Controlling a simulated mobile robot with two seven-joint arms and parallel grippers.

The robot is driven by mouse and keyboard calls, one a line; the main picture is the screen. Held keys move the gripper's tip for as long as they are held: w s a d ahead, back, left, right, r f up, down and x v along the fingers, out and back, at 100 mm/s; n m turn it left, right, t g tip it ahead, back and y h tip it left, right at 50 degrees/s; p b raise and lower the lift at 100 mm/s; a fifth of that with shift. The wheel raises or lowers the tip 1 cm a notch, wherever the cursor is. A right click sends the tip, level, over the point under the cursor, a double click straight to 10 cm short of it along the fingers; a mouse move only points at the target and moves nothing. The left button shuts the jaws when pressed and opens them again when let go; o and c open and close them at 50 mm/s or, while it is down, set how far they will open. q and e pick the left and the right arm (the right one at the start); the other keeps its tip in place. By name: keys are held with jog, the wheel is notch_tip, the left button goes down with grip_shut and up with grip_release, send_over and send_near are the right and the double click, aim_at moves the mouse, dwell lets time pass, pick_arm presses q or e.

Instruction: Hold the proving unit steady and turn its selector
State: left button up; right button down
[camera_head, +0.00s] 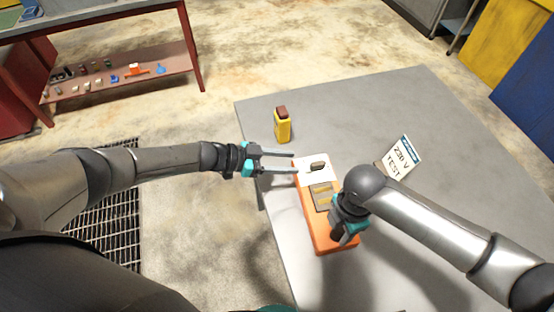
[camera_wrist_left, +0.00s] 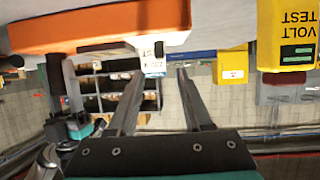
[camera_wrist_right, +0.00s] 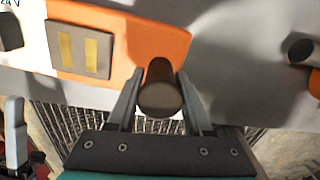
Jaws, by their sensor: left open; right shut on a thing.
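The orange proving unit (camera_head: 322,238) lies on the grey table. Its white end carries a dark selector knob (camera_head: 318,166), and its middle has a panel with two gold contacts (camera_wrist_right: 84,52). My right gripper (camera_head: 346,226) is shut on a dark round handle (camera_wrist_right: 160,92) at the unit's near end. My left gripper (camera_head: 293,162) is open and empty beside the white end, its fingers pointing toward the selector side. In the left wrist view the unit's orange side (camera_wrist_left: 80,32) is above the fingers, with nothing between them.
A yellow volt tester (camera_head: 282,126) stands upright on the table (camera_head: 350,110) beyond my left gripper. A "230 V TEST" card (camera_head: 402,156) stands to the right of the unit. A red-framed shelf (camera_head: 125,80) is at the back left.

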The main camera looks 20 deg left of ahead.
pick_arm(q)
jog(key=shift+v, duration=1.3)
pick_arm(e)
jog(key=shift+c, duration=1.1)
grip_release()
